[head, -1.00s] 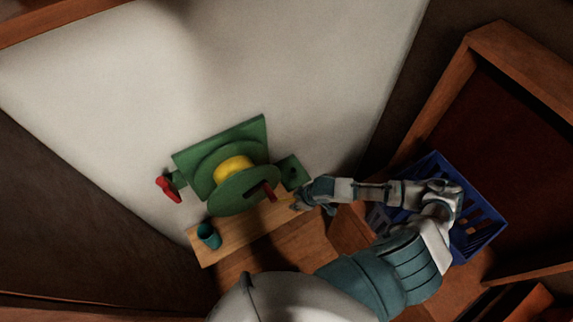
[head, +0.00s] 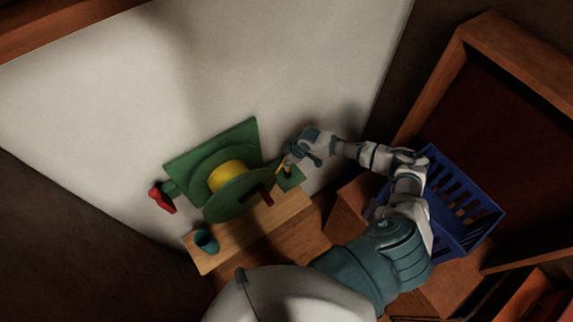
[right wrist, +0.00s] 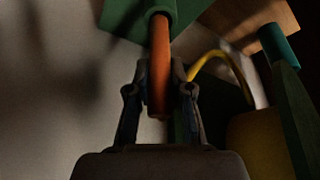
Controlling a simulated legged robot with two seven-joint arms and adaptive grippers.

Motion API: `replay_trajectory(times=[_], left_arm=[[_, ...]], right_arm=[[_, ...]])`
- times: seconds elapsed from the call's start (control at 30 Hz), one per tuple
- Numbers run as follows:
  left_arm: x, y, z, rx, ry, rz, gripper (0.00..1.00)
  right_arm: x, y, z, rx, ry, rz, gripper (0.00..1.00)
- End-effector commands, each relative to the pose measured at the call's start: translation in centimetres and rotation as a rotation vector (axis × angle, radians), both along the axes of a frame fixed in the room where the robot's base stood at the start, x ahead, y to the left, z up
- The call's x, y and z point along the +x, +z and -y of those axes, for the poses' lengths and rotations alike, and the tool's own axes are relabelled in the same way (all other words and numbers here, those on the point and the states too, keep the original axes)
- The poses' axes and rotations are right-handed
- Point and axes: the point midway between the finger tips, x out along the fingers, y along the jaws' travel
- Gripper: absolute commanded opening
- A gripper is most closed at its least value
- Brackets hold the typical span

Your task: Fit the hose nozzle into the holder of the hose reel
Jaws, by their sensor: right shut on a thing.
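The green hose reel (head: 238,194) stands against the pale wall, with a yellow hose (head: 227,176) wound on it. Its green holder (head: 292,181) sticks out at the reel's right side. My right gripper (head: 293,158) is above the holder, shut on the orange nozzle (head: 288,171). In the right wrist view the nozzle (right wrist: 159,60) lies between the fingers (right wrist: 160,82), and its far end meets a green ring (right wrist: 160,10). I cannot tell how deep it sits in it. A yellow hose loop (right wrist: 215,60) runs beside it. My left gripper is out of view.
A wooden board (head: 236,238) lies before the reel, with a teal cup (head: 206,241) on its left end. A red part (head: 161,199) juts out left of the reel. A blue crate (head: 458,205) stands at right, close to my right arm.

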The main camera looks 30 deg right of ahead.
Motion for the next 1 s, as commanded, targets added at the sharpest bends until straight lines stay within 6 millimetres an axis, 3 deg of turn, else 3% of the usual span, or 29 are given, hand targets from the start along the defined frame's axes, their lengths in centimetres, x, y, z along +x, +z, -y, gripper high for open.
replay_trajectory(times=[0.23,0.57,0.6,0.7,1.0], left_arm=[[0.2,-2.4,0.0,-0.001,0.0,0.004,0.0],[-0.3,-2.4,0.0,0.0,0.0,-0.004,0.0],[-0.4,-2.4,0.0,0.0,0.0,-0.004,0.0],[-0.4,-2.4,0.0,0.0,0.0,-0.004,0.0],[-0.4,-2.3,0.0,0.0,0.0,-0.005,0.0]], right_arm=[[0.1,-3.5,0.2,0.0,0.0,0.004,0.0],[0.1,-3.5,0.2,0.001,0.0,0.002,0.0],[0.0,-3.5,0.2,0.001,0.0,0.002,0.25],[0.0,-3.5,0.2,0.001,0.0,0.002,0.45],[0.0,-3.3,0.1,0.0,0.0,0.003,0.45]])
